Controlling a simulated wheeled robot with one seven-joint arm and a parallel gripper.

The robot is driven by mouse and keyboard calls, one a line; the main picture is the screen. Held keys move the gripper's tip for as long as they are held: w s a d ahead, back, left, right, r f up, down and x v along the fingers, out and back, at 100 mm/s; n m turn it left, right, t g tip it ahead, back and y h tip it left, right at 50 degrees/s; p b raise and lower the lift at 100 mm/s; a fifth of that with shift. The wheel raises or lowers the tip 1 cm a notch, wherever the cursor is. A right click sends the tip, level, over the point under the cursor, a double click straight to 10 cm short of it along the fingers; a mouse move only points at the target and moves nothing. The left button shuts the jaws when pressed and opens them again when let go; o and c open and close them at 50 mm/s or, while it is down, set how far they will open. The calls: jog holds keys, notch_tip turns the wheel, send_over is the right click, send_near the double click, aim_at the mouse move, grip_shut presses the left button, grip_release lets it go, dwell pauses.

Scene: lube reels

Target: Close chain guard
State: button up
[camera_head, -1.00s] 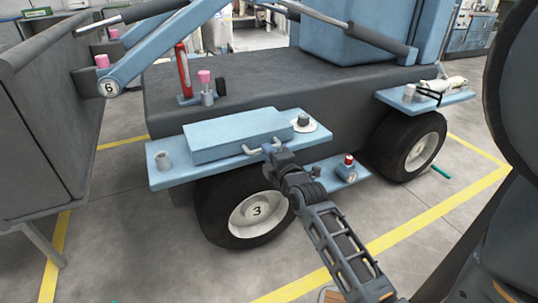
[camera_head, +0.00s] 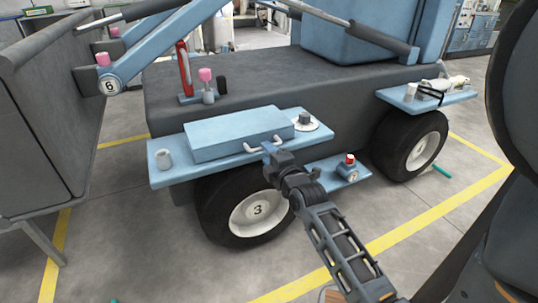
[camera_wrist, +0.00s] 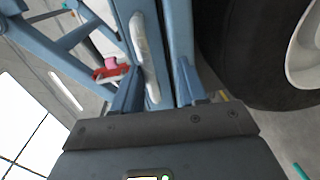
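My gripper (camera_head: 270,149) is at the right end of this handle. In the wrist view the pale handle (camera_wrist: 146,50) runs between my two fingers (camera_wrist: 158,88), which stand apart. Whether they touch the handle I cannot tell. The inside of the cover is hidden.
A dark knob on a white disc (camera_head: 304,121) sits right of the cover, and a grey cap (camera_head: 163,158) sits left. A lower step carries a red-topped fitting (camera_head: 349,161). The front wheel (camera_head: 250,212) is close below my gripper.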

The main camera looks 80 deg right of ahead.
jog(key=shift+r, duration=0.1)
jog(key=p+v, duration=0.2)
jog(key=v, duration=0.5)
jog(key=shift+s+a, duration=0.3)
jog(key=shift+a, duration=0.05)
dwell(0.5)
